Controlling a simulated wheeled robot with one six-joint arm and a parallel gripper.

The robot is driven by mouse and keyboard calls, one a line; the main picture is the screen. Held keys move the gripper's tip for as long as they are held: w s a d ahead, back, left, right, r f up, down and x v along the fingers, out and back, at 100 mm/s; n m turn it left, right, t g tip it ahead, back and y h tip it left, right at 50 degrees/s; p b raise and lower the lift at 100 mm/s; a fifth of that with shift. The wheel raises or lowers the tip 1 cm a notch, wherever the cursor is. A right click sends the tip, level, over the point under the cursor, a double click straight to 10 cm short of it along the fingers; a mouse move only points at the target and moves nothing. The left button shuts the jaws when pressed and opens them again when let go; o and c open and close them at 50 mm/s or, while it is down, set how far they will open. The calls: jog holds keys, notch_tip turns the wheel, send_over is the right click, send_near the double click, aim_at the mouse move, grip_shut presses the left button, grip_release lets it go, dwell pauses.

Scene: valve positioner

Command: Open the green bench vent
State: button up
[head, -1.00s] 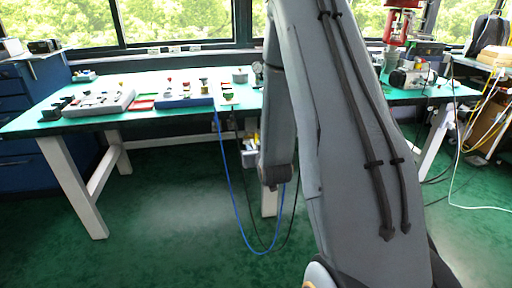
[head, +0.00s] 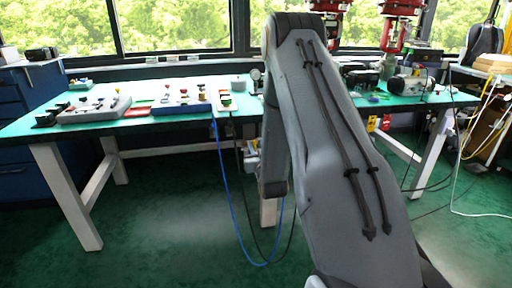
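The workbench (head: 165,122) has a green top and white legs and stands across the left and middle of the head view. A small green piece (head: 226,101) sits near its front edge, right of a blue block (head: 183,107). It may be the green bench vent, but it is too small to tell whether it is open. My grey arm fills the middle of the view and hides part of the bench behind it.
A grey panel (head: 94,109) and a red tray (head: 137,111) lie on the bench at left. A blue hose (head: 229,190) and a dark cable hang from the front edge. Red valve equipment (head: 397,35) stands at right. Green floor at front left is clear.

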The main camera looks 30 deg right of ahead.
jog(key=shift+w, duration=0.2)
jog(key=shift+c, duration=0.3)
grip_shut()
